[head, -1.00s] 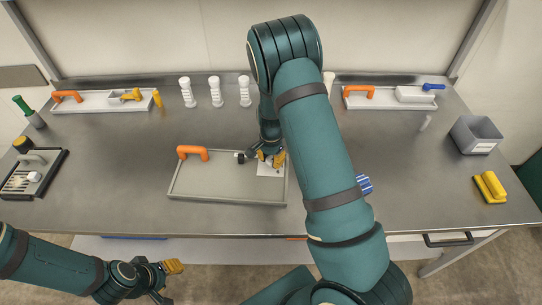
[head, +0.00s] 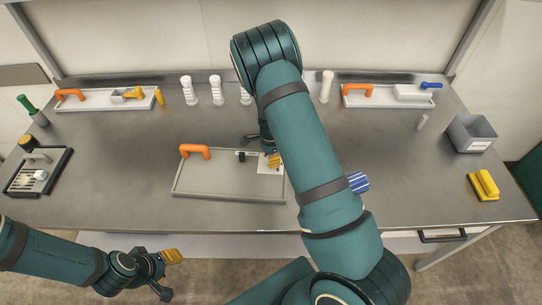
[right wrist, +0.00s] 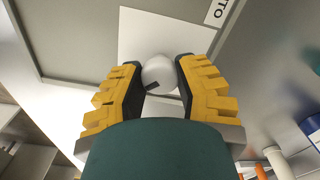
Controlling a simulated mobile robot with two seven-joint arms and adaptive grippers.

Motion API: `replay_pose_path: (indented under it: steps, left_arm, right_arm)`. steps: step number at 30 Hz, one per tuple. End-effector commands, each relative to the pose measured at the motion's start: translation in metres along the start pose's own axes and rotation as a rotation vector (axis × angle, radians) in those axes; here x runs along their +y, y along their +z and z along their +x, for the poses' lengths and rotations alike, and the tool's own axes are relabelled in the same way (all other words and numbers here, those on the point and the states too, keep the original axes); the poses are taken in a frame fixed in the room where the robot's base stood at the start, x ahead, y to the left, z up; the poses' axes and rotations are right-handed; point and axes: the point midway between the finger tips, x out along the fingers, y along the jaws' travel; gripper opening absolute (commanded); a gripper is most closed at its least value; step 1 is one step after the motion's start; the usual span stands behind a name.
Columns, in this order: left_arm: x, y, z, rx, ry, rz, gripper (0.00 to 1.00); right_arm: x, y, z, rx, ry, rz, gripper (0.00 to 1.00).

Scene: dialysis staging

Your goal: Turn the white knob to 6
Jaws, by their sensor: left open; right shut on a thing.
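The white knob (right wrist: 158,72) is a rounded white piece with a dark mark, seen in the right wrist view. It sits over a white square plate (right wrist: 135,35) on a grey panel. My right gripper (right wrist: 160,85) is shut on the knob, with one yellow-padded finger on each side. In the head view the right gripper (head: 272,160) is over the white plate (head: 268,168) at the right end of the grey panel (head: 215,182); the knob is hidden there. No numbers around the knob can be read. My left gripper (head: 165,272) is open and empty, below the table's front edge.
An orange handle (head: 195,151) stands at the panel's back left. White bottles (head: 216,90) line the back between two trays. A dark-edged tray (head: 38,172) is at the left; a grey bin (head: 471,134) and yellow block (head: 484,186) are at the right. A blue-striped item (head: 358,182) is beside my right arm.

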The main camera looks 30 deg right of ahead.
Motion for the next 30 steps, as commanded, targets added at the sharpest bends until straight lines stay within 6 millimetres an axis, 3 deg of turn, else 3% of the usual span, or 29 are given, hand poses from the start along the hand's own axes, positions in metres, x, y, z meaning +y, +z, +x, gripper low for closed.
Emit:
replay_pose_path:
  steps: [13,14,16,17,26,30]
  left_arm:
    - [0.0,0.0,0.0,0.0,0.0,0.0,0.47]
    - [0.0,0.0,0.0,0.0,0.0,0.0,0.47]
    - [0.0,0.0,0.0,0.0,0.0,0.0,0.47]
    - [0.0,0.0,0.0,0.0,0.0,0.0,0.47]
    - [0.0,0.0,0.0,-0.001,0.0,0.0,0.47]
    - [0.0,0.0,-0.001,-0.001,0.0,0.0,0.47]
  right_arm:
    - [0.002,0.0,0.002,0.0,0.006,0.01,0.0]
    - [0.002,0.0,0.002,0.0,0.006,0.01,0.38]
    - [0.002,0.0,0.002,0.0,0.006,0.01,0.62]
    - [0.002,0.0,0.002,0.0,0.005,0.01,0.68]
    - [0.001,0.0,0.0,0.0,0.002,0.01,0.68]
    - [-0.001,0.001,-0.011,-0.001,-0.002,0.009,0.68]
